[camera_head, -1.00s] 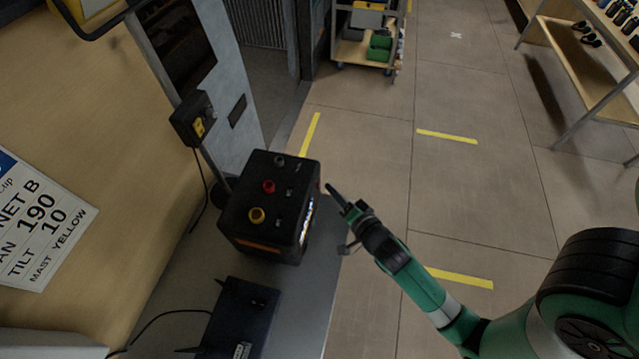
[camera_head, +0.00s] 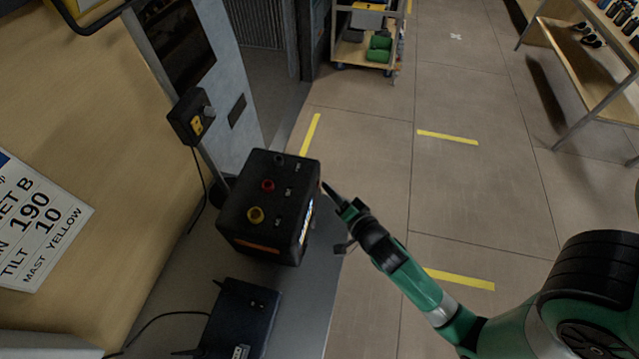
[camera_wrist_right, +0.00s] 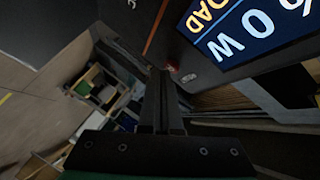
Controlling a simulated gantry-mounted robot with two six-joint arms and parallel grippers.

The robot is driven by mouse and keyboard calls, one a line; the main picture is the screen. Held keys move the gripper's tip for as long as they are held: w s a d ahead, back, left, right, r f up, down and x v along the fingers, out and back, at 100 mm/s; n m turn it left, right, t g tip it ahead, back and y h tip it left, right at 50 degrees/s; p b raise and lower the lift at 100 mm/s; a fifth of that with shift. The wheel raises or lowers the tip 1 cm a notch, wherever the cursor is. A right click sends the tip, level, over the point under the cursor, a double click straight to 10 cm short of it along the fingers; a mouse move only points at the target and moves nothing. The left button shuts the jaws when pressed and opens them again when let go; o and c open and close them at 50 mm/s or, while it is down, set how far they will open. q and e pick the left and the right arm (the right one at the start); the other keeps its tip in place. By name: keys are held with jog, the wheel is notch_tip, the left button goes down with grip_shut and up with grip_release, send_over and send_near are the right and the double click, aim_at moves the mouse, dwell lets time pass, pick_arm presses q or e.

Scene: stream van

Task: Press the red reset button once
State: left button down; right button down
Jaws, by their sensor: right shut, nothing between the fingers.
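The red reset button (camera_head: 268,185) is on the top face of a black box (camera_head: 235,215), between a yellow button (camera_head: 255,215) and a dark knob (camera_head: 279,160). My right gripper (camera_head: 327,187) is shut and empty, just to the right of the box's upper right edge, apart from the red button. In the right wrist view the shut fingers (camera_wrist_right: 161,75) point toward the box, and a small red spot (camera_wrist_right: 173,68) shows near the fingertips. The box's lettered screen (camera_wrist_right: 235,30) fills the upper right there. My left gripper is not in view.
A dark router-like device (camera_head: 240,318) with antennas lies on the grey counter below the box. A yellow-black socket box (camera_head: 192,117) hangs on a pole behind. A sign (camera_head: 35,225) leans at left. Open floor lies right of the counter.

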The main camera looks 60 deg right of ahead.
jog(key=shift+w, duration=0.25)
dwell(0.5)
jog(key=shift+s, duration=0.4)
jog(key=shift+s+d, duration=0.1)
jog(key=shift+s, duration=0.25)
dwell(0.5)
